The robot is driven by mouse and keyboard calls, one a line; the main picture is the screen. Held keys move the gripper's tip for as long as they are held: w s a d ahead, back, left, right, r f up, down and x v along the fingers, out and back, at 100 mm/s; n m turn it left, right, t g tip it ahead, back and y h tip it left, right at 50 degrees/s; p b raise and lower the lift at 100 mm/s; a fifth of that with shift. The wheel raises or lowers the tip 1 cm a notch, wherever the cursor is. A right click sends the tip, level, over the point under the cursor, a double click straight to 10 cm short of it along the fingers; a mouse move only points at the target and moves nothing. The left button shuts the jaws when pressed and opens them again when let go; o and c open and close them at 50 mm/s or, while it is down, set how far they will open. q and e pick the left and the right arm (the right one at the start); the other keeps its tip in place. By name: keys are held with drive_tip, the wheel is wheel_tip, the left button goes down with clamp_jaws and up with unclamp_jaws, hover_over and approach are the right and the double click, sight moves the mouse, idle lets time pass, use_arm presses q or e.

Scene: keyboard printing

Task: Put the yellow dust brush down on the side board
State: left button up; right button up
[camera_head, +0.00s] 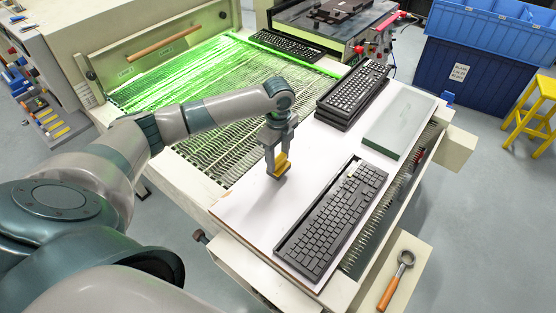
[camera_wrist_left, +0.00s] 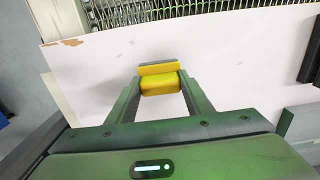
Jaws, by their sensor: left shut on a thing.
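The yellow dust brush (camera_head: 282,162) is between the fingers of my left gripper (camera_head: 278,165), which is shut on it. The brush is upright, with its dark lower end close to the white side board (camera_head: 244,208); I cannot tell whether it touches. In the left wrist view the brush (camera_wrist_left: 160,84) sits between the fingertips of the left gripper (camera_wrist_left: 158,88), above the pale board (camera_wrist_left: 95,75). My right gripper is not in view.
A black keyboard (camera_head: 333,218) lies right of the brush. Stacked keyboards (camera_head: 352,92) and a grey-green block (camera_head: 399,122) stand farther back. The green-lit conveyor mesh (camera_head: 190,85) lies behind left. An orange-handled tool (camera_head: 388,292) lies at front right. The board's front left is clear.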

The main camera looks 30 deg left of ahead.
sight(278, 157)
use_arm(q)
drive_tip(key=shift+f+p, duration=0.3)
drive_tip(key=shift+f, duration=0.65)
drive_tip(key=shift+f, duration=0.15)
drive_tip(key=o, duration=1.2)
drive_tip(key=shift+r+b, duration=0.3)
drive_tip(key=shift+r, duration=0.4)
wheel_tip(278, 157, up, 10)
drive_tip(key=shift+b, duration=1.15)
drive_tip(key=shift+r, duration=0.45)
